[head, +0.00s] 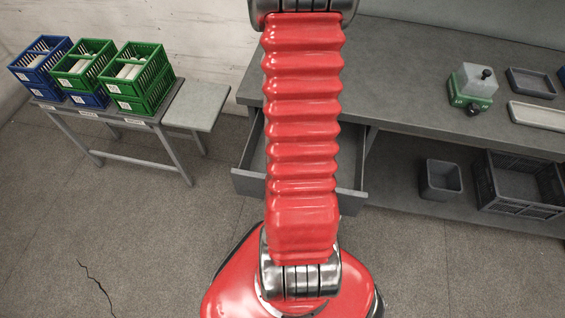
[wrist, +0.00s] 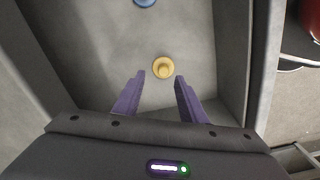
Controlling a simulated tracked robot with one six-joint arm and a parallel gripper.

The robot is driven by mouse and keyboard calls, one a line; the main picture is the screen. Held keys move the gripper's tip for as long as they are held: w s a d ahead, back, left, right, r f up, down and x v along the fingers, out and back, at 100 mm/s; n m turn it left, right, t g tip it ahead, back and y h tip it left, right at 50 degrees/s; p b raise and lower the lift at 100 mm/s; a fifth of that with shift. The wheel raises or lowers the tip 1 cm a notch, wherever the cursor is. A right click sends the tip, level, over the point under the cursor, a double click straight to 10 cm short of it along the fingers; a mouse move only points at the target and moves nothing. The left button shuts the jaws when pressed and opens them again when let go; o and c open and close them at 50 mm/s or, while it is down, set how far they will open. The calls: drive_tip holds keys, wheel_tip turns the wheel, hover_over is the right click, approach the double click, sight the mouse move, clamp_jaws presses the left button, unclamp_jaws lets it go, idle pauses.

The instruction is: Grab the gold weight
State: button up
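The gold weight (wrist: 163,68) is a small round yellow piece with a raised knob, standing on the grey floor of an open drawer in the wrist view. My gripper (wrist: 157,80) is open, with its two purple fingers apart and nothing between them. The weight shows just beyond the fingertips, roughly centred between them. I cannot tell the height of the fingers above the drawer floor. In the head view the open drawer (head: 248,176) is partly hidden behind my red arm, and neither the weight nor the gripper shows there.
A blue round piece (wrist: 145,2) lies farther along the drawer, cut off by the picture's top edge. The drawer's side wall (wrist: 232,60) stands close on the right. The bench (head: 410,75) holds a green-based device (head: 472,88) and trays. Green and blue crates (head: 137,75) stand on a side table.

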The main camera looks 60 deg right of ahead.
drive_tip(key=f, duration=0.3)
drive_tip(key=shift+a+f, duration=0.2)
drive_tip(key=shift+a, duration=0.2)
drive_tip(key=shift+f, duration=0.9)
drive_tip(key=shift+c, duration=0.3)
clamp_jaws()
